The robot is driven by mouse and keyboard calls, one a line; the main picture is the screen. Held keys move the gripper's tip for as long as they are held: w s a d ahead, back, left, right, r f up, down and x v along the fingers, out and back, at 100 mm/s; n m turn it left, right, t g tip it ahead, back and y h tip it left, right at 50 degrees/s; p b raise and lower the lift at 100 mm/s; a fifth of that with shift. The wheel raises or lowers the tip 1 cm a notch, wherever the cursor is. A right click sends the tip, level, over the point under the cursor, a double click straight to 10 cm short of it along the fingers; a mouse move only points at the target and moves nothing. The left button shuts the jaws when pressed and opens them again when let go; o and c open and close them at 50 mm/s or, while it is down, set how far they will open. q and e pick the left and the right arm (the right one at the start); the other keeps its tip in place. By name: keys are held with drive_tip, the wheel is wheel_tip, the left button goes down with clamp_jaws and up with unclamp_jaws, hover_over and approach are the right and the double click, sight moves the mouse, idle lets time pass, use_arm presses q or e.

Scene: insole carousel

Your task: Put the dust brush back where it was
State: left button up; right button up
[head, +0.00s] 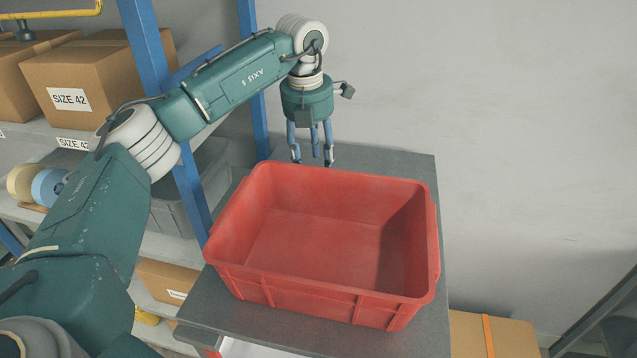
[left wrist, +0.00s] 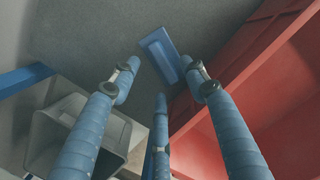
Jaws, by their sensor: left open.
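My left gripper (head: 311,158) is open, fingers pointing down, just behind the far rim of the red crate (head: 330,308). In the left wrist view, its three spread fingers (left wrist: 160,76) have nothing between them. A flat blue piece (left wrist: 159,52), which looks like the dust brush, lies on the grey tabletop (left wrist: 110,30) beyond the fingertips, beside the crate wall (left wrist: 265,75). I cannot tell whether a fingertip touches it. In the head view the crate and gripper hide this piece. My right gripper is not in view.
The red crate is empty and fills most of the grey table (head: 425,172). A blue shelf post (head: 190,195) stands close on the left, with a grey bin (head: 205,180) behind it. Cardboard boxes (head: 95,75) and tape rolls (head: 48,186) are on the shelves.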

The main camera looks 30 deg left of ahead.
use_arm(q)
drive_tip(key=f, duration=0.1)
drive_tip(key=f+p, duration=0.1)
drive_tip(key=f, duration=0.1)
drive_tip(key=shift+w+d, duration=0.15)
drive_tip(key=shift+w, duration=0.05)
drive_tip(key=shift+f, duration=0.2)
drive_tip(key=c, duration=0.4)
clamp_jaws()
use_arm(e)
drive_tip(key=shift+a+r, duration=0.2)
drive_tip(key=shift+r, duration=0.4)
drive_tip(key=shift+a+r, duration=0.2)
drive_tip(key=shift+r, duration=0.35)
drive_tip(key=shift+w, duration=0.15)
use_arm(q)
drive_tip(key=shift+r, duration=0.15)
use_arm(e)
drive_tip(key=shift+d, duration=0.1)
